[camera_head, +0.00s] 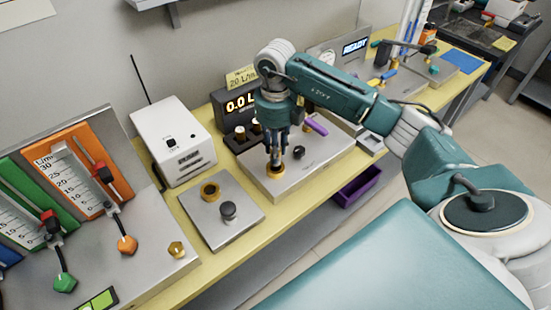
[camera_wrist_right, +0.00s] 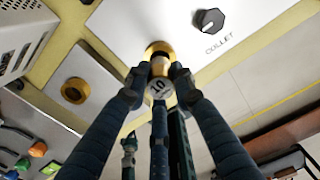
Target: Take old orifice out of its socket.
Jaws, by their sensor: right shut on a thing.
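My right gripper (camera_head: 275,152) points straight down over the grey-white instrument block and is shut on the old orifice. In the right wrist view its fingers (camera_wrist_right: 160,80) close around the orifice (camera_wrist_right: 160,89), a small round piece with a pale top marked with a number that looks like 10. A brass socket ring (camera_head: 274,172) lies directly below the fingers on the block; it also shows in the right wrist view (camera_wrist_right: 156,47). My left gripper is out of view.
A plate (camera_head: 212,222) with a brass ring and black knob lies to the left.

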